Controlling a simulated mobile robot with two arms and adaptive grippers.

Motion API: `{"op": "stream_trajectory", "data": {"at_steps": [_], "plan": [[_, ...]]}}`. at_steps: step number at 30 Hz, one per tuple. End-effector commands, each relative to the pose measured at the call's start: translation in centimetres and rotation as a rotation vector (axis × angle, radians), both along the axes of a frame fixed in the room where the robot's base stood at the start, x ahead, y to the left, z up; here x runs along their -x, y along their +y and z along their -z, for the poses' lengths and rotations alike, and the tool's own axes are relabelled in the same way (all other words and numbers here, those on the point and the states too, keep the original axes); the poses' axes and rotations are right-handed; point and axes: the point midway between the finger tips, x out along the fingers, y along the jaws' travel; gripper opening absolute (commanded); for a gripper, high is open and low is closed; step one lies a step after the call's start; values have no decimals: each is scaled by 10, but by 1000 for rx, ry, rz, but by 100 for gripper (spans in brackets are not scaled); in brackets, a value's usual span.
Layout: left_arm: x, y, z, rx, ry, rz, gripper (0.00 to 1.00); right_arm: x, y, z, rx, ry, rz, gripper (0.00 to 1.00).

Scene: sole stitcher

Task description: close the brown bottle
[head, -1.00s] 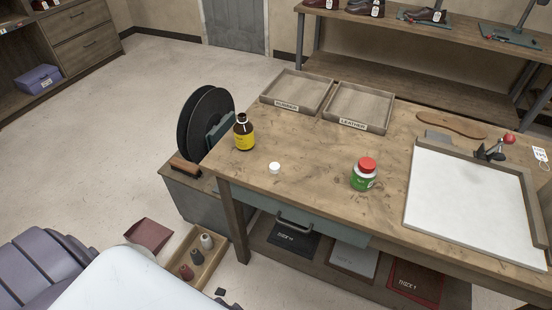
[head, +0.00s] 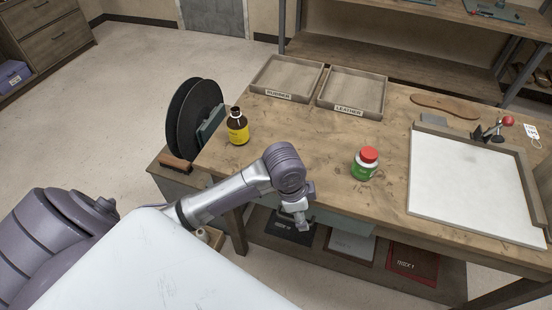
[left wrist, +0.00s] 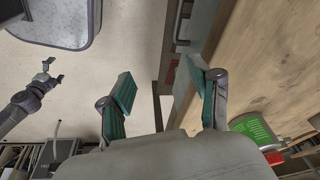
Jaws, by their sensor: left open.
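The brown bottle (head: 238,127) stands upright near the left edge of the workbench, with a yellow label and a dark top. The white cap, seen on the bench earlier, is now hidden behind my left arm in the head view. My left gripper (head: 299,216) is at the bench's front edge, to the right of and nearer than the bottle. In the left wrist view its two fingers (left wrist: 170,88) are spread, with nothing between them. A small, distant gripper, apparently my right one (left wrist: 50,72), shows at that view's left; its jaw state is unclear.
A green jar with a red lid (head: 366,163) stands right of my left gripper and also shows in the left wrist view (left wrist: 257,130). Two trays (head: 321,96) lie at the back. A white board (head: 470,190) fills the right. Black discs (head: 187,118) stand beside the bench's left end.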

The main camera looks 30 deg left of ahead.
Motion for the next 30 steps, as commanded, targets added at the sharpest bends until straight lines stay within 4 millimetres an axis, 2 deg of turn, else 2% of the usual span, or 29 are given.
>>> {"op": "stream_trajectory", "data": {"at_steps": [5, 8, 15, 21, 24, 30], "plan": [[-25, 19, -17, -51, 15, 79, 63, 0, -2, 0, 3, -1, -1, 96], [-41, 37, -32, -90, 33, 126, 63, -1, -4, 0, 5, -1, -2, 96], [-81, 100, -90, -174, 98, 208, 63, -1, -7, 0, 9, -1, -2, 96], [-95, 138, -131, -191, 135, 220, 63, -1, -7, 0, 9, -1, -2, 96], [-96, 148, -142, -191, 145, 220, 63, -1, -7, 0, 8, -1, -2, 96], [-97, 152, -146, -191, 150, 222, 63, -1, -4, 0, 5, -1, -1, 96]]}}
